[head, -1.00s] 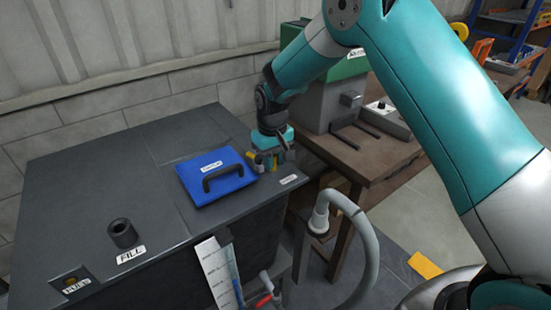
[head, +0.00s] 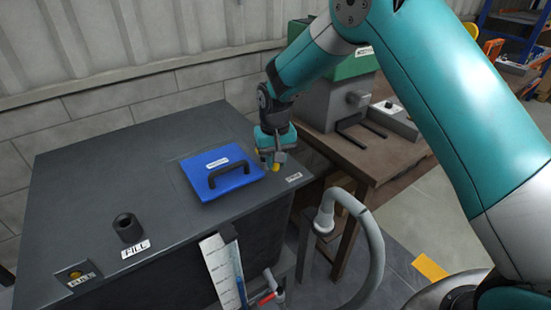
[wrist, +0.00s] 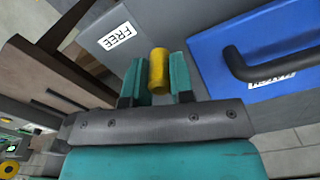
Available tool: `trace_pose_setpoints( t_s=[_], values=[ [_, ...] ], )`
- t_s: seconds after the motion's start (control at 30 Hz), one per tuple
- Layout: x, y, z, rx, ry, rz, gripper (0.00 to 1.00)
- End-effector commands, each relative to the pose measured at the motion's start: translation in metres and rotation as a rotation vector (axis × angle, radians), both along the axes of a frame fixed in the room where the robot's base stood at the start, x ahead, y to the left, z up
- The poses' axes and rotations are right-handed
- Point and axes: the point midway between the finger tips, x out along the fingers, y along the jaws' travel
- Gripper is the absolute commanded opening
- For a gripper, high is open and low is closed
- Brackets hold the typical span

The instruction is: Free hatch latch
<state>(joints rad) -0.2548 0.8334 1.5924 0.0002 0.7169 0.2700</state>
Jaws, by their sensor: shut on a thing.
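The hatch is a blue lid (head: 205,184) with a black handle (head: 230,173), flat on the dark tank top. It also shows in the wrist view (wrist: 240,58). The yellow latch knob (head: 275,167) is at the lid's right edge, partly hidden by my gripper. In the wrist view the knob (wrist: 158,72) stands between the two teal fingers. My gripper (wrist: 159,80) is shut on it, and in the head view my gripper (head: 270,155) points down beside the lid. A white label (head: 293,177), reading FREE in the wrist view (wrist: 117,36), lies near the knob.
The tank top (head: 110,170) carries a black fill pipe (head: 127,227) and a small yellow-centred fitting (head: 75,273). A grey hose (head: 372,250) curves up at the right front. A wooden bench (head: 360,160) with a green-topped machine (head: 345,75) stands behind right.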

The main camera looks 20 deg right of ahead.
Motion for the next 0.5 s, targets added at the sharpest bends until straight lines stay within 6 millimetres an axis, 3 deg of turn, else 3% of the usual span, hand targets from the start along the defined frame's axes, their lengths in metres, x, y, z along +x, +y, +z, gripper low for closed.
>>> trace_pose_setpoints(
  t_s=[0.03, 0.13, 0.5],
  values=[
    [0.0015, 0.0003, 0.0017, 0.001, -0.006, -0.001, 0.24],
    [0.0013, 0.0003, 0.0015, 0.001, -0.005, 0.0, 0.47],
    [0.0009, 0.0003, 0.0058, 0.001, -0.003, 0.001, 0.48]
  ],
)
